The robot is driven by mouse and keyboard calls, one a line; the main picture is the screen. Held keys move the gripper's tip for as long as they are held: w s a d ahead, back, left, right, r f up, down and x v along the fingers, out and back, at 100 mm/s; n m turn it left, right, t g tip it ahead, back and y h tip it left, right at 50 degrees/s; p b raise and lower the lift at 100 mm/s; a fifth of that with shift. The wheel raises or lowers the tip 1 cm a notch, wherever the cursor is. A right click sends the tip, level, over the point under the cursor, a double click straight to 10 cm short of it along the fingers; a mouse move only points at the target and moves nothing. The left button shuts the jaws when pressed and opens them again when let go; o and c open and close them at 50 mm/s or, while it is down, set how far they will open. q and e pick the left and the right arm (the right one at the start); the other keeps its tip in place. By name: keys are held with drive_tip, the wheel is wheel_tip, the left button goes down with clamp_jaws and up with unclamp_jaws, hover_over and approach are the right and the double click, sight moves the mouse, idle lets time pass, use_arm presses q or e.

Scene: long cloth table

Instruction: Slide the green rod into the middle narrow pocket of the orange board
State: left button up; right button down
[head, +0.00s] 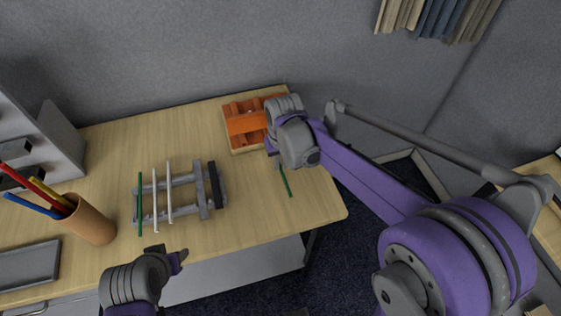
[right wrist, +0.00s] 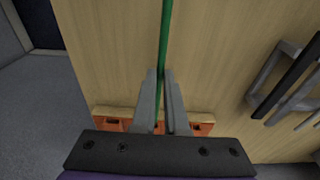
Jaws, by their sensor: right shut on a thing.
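A green rod (head: 287,183) hangs out of my right gripper (head: 277,160) over the table's right part. In the right wrist view the rod (right wrist: 165,35) runs between the two fingers of the gripper (right wrist: 162,85), which are shut on it. The orange board (head: 236,124) lies at the table's back edge, behind the gripper, and my right wrist covers its right part. In the right wrist view only bits of the orange board (right wrist: 113,125) show beyond the fingers; its middle pocket is hidden there. My left gripper (head: 170,254) is open and empty at the front edge.
A grey rack (head: 204,190) holds a second green rod (head: 140,205) and two white rods (head: 168,190). A pencil cup (head: 88,222) and a grey tray (head: 28,265) stand at the left. The table between rack and board is clear.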

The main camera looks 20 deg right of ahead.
drive_tip(key=shift+w, duration=0.1)
idle(0.3)
drive_tip(key=shift+w, duration=0.35)
drive_tip(key=shift+w, duration=2.45)
drive_tip(key=shift+w+a+p, duration=0.15)
drive_tip(key=shift+w+p, duration=0.2)
drive_tip(key=shift+w, duration=1.95)
drive_tip(key=shift+s+b, duration=0.45)
drive_tip(key=shift+s, duration=4.45)
drive_tip(key=shift+b, duration=0.3)
